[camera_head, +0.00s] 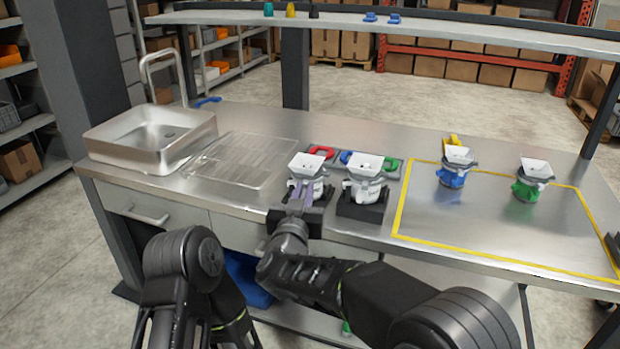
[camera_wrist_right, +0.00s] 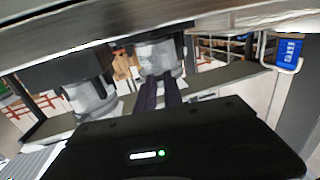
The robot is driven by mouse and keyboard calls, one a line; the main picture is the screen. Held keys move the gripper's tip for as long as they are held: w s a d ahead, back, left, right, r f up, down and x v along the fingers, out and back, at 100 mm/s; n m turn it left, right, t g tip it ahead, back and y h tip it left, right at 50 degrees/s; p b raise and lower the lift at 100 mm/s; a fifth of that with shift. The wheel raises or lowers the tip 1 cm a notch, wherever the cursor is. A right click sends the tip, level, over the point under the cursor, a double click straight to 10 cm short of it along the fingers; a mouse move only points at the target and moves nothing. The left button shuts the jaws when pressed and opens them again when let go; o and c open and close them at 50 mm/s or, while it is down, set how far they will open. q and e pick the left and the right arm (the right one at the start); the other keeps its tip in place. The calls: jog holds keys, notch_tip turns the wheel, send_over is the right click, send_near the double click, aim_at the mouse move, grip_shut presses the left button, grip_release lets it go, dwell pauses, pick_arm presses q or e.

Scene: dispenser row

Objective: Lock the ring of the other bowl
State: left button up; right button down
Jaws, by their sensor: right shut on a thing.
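Two dispensers with white square bowls stand on black bases at the front of the counter: the left bowl (camera_head: 306,161) and the right bowl (camera_head: 365,164). A grey ring sits under each bowl, including the right ring (camera_head: 366,182). My right gripper (camera_head: 299,194) is at the front of the left dispenser, shut on what looks like its ring; the fingers hide the exact contact. In the right wrist view, its dark fingers (camera_wrist_right: 160,92) reach the pale body of one dispenser (camera_wrist_right: 160,57), with the other (camera_wrist_right: 92,97) to the left. My left gripper is out of view.
A tray behind holds red (camera_head: 321,151) and green (camera_head: 390,164) pieces. Dispensers with blue (camera_head: 452,180) and green (camera_head: 525,190) lower parts stand inside a yellow outline. A sink (camera_head: 150,140) and ribbed drainboard (camera_head: 240,160) lie left. A shelf (camera_head: 400,24) spans above the back.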

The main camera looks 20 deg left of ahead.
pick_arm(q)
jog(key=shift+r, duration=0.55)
pick_arm(e)
jog(key=shift+a+m+h, duration=0.25)
jog(key=shift+m+h, duration=0.05)
jog(key=shift+h, duration=0.4)
jog(key=c, duration=1.7)
grip_release()
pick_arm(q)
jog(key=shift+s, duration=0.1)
pick_arm(e)
jog(key=shift+d, duration=0.1)
